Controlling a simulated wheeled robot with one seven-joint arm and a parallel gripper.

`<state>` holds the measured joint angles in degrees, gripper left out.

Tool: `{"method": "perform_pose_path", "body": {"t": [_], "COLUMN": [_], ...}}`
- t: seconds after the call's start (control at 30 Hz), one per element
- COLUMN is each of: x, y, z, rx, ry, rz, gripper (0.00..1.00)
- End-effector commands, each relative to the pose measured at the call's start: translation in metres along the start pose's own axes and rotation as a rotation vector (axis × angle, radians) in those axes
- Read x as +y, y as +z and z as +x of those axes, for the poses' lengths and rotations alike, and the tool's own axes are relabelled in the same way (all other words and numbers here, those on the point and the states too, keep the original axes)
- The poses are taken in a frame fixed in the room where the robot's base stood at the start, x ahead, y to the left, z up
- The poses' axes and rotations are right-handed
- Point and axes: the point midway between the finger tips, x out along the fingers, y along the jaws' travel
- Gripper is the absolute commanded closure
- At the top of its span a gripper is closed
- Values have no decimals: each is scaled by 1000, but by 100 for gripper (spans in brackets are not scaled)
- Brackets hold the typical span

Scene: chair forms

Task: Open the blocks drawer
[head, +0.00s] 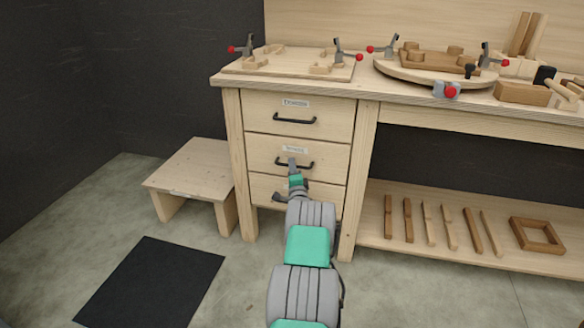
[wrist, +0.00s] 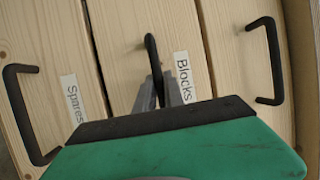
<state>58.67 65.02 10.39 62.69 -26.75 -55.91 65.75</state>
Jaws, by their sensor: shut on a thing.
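The blocks drawer (head: 333,163) is the middle one of three in the wooden cabinet under the bench. Its front looks flush with the others. Its label (wrist: 183,78) reads "Blocks" in the wrist view. Its black bar handle (head: 308,166) also shows in the wrist view (wrist: 151,50), seen nearly end-on between my fingers. My gripper (head: 292,164) is shut on this handle; the wrist view also shows its fingers (wrist: 158,90). My gripper and wrist hide part of the lower drawer fronts in the head view.
The top drawer (head: 260,118) and the bottom "Spares" drawer (wrist: 55,60) look shut. A low wooden step (head: 195,165) stands left of the cabinet, near a black mat (head: 150,285). A low shelf (head: 400,235) with wooden parts is at the right. Clamps and fixtures sit on the bench top (head: 390,93).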

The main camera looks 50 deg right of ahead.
Motion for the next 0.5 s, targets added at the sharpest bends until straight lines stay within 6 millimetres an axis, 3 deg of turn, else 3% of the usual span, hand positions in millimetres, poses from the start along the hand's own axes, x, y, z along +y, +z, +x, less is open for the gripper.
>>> {"method": "perform_pose_path", "body": {"t": [0.1,0.5], "x": [0,0], "y": [0,0], "z": [0,0], "rx": [0,0], "ry": [0,1], "rz": [0,0], "gripper": [100,100]}}
